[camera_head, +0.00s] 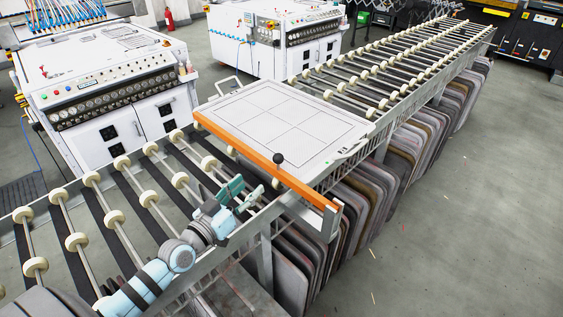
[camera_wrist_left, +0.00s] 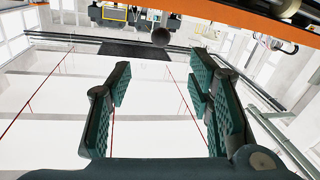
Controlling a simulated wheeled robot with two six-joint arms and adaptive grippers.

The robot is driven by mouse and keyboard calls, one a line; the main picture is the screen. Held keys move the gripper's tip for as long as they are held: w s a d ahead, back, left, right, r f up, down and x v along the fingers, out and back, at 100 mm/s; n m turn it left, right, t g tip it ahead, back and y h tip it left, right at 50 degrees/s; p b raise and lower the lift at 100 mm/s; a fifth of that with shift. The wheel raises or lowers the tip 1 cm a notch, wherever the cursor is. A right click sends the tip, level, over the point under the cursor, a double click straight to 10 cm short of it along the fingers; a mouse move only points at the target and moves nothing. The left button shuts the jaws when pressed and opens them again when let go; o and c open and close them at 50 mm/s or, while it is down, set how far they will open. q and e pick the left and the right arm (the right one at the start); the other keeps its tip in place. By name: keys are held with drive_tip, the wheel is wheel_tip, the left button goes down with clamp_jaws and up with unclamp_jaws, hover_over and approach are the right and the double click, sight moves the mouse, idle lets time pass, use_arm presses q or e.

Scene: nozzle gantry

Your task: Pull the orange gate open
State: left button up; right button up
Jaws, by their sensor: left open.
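The orange gate (camera_head: 255,157) is a long bar lying across the roller conveyor, along the near edge of a white panel. A dark round knob (camera_head: 278,159) stands up from it, right of its middle. My left gripper (camera_head: 247,193) is open and empty, on the near side of the bar, a little below and left of the knob and apart from it. In the left wrist view the open fingers (camera_wrist_left: 160,110) have nothing between them. The knob (camera_wrist_left: 161,36) shows beyond the fingertips there, and part of the orange bar (camera_wrist_left: 260,18) crosses the top right. My right gripper is not in view.
The white panel (camera_head: 285,112) with grid lines lies behind the bar. Rollers (camera_head: 150,197) run on the near conveyor beneath my arm. Many upright boards (camera_head: 370,205) stand under the conveyor. White machines (camera_head: 105,90) stand at the left.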

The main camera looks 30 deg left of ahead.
sight(275, 162)
use_arm(q)
drive_tip(key=w+b, duration=0.2)
drive_tip(key=w, duration=0.2)
drive_tip(key=w+d+b, duration=0.1)
drive_tip(key=w+b, duration=0.1)
drive_tip(key=w, duration=0.2)
drive_tip(key=w+b, duration=0.3)
drive_tip(key=w, duration=0.2)
drive_tip(key=shift+w+d+f, duration=0.1)
drive_tip(key=shift+d+f, duration=0.15)
drive_tip(key=shift+d, duration=0.1)
drive_tip(key=shift+w+d+r, duration=0.1)
drive_tip(key=shift+w+d, duration=0.05)
drive_tip(key=shift+w, duration=0.5)
clamp_jaws()
